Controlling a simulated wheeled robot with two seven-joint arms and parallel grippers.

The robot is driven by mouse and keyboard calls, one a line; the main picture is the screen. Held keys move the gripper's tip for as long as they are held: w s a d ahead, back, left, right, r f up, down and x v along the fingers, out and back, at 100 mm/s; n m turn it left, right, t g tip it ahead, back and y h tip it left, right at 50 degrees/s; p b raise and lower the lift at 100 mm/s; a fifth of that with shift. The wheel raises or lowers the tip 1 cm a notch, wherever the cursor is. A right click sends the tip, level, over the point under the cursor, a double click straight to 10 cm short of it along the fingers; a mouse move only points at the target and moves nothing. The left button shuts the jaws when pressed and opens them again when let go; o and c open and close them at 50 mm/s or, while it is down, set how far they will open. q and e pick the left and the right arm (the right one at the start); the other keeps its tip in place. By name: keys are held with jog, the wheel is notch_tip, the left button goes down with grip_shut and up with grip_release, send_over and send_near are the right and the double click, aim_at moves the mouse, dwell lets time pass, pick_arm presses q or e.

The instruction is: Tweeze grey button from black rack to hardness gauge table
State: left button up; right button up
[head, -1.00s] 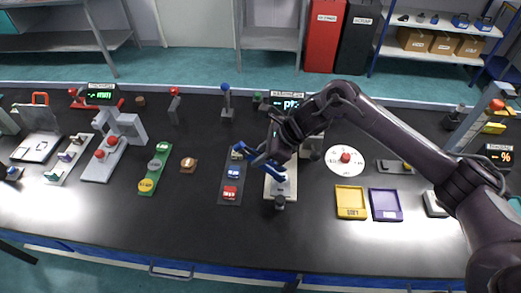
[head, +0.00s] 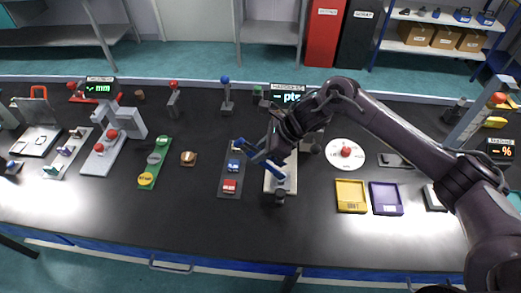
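The black rack (head: 228,196) lies flat left of the hardness gauge, with a red button and a blue button showing on its front and middle places. Its back place is partly covered by my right gripper, and I cannot make out the grey button clearly there. My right gripper (head: 260,161) has blue fingers spread apart, one over the rack's back end and one towards the gauge. I see nothing between them. The hardness gauge's pale base (head: 270,185) is just right of the rack, partly hidden by my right arm. My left gripper is not in view.
The "pts" display (head: 288,95) stands behind the gauge. A green rack (head: 150,174) and brown block (head: 188,158) are to the left. A white disc (head: 345,155), yellow tray (head: 351,208) and purple tray (head: 386,211) are to the right. The front table strip is clear.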

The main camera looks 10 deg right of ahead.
notch_tip(320, 180, up, 10)
jog(key=p, duration=0.3)
jog(key=shift+p, duration=0.4)
